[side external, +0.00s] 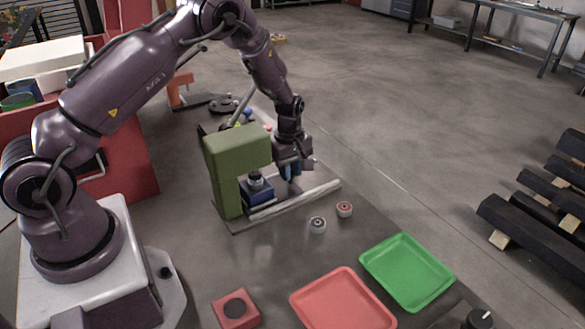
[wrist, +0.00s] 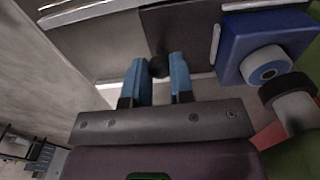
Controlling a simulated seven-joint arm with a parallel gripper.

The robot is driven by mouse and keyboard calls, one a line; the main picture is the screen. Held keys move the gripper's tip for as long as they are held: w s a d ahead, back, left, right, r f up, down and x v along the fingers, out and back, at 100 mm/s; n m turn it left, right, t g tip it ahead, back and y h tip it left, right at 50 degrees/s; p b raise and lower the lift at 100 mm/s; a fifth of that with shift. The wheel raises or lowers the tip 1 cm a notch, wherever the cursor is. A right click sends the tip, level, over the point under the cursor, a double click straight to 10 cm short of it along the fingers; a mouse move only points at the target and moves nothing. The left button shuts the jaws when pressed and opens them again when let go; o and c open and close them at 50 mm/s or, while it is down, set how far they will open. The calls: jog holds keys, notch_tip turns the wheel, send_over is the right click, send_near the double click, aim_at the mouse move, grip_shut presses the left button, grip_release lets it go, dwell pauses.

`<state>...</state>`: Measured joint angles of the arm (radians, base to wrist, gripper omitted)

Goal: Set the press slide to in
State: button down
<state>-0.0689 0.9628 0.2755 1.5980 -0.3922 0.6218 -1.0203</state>
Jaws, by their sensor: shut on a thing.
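The green press (side external: 225,170) stands on the grey bench, with a dark ram (side external: 255,180) under its head. The press slide carries a blue block (side external: 258,194), which appears beneath or close to the ram. In the wrist view the blue block (wrist: 235,38) holds a round white-and-blue part (wrist: 266,66), beside the dark ram (wrist: 288,92). A dark slide plate (wrist: 180,40) extends left from the block. My gripper (side external: 291,174) is low at the open right side of the press. In the wrist view its blue fingers (wrist: 159,75) are shut on a small black knob (wrist: 158,65) at the plate's edge.
Pale rails (side external: 315,195) border the slide. Two small round parts (side external: 317,225) (side external: 344,209) stand in front of the press. A red tray (side external: 340,302), a green tray (side external: 407,270), a red block (side external: 236,310) and a black knob (side external: 480,319) are nearer the camera.

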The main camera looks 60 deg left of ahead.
jog(key=c, duration=1)
grip_release()
jog(key=shift+s, duration=0.25)
notch_tip(320, 180, up, 13)
jog(key=shift+r, duration=0.1)
jog(key=s+d+r+m+t, duration=0.2)
jog(key=s+d+r+m, duration=0.35)
jog(key=s+r, duration=0.3)
jog(key=s+d+r+m+t, duration=0.2)
jog(key=s+d+r+m, duration=0.3)
jog(key=s+r+m, duration=0.3)
jog(key=s+m, duration=0.1)
jog(key=s, duration=0.1)
jog(key=s+d+m+t, duration=0.1)
jog(key=s+m, duration=0.1)
jog(key=s+r+m, duration=0.1)
jog(key=s, duration=0.2)
jog(key=shift+d+m, duration=0.25)
